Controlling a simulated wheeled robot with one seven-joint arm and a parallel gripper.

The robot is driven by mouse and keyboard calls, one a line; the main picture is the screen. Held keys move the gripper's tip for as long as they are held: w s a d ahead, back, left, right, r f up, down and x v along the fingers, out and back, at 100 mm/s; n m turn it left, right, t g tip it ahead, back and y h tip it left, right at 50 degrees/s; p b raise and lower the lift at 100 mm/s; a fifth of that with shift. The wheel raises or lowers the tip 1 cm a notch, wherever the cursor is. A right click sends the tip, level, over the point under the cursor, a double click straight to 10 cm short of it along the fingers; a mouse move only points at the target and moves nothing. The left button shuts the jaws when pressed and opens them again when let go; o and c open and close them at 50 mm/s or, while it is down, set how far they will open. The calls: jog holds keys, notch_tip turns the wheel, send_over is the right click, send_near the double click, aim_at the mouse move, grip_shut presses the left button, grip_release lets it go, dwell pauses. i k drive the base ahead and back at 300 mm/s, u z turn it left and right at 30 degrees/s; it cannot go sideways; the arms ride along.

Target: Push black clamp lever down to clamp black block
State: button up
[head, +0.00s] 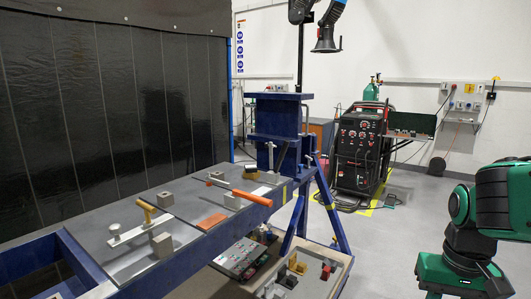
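A dark slanted bar (281,156) stands near the blue upright at the far end of the blue-framed bench; it may be the black clamp lever, but it is too small to be sure. I cannot pick out a black block; the blocks I see on the bench look grey. A clamp with an orange handle (252,198) lies across the bench's right edge. A clamp with a yellow handle (146,206) stands on the near part. My gripper is not in view. A green and black arm shows at the lower right, well apart from the bench.
The bench top (110,227) holds several grey blocks, one (165,200) near the middle. A welding machine (357,150) stands behind. A black curtain (110,110) closes the left side. The floor right of the bench is open.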

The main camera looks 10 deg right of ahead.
aim_at(283, 150)
jog(key=u, duration=0.15)
jog(key=i, duration=0.3)
jog(key=z, duration=2.5)
jog(key=i, duration=1.95)
jog(key=u, duration=2)
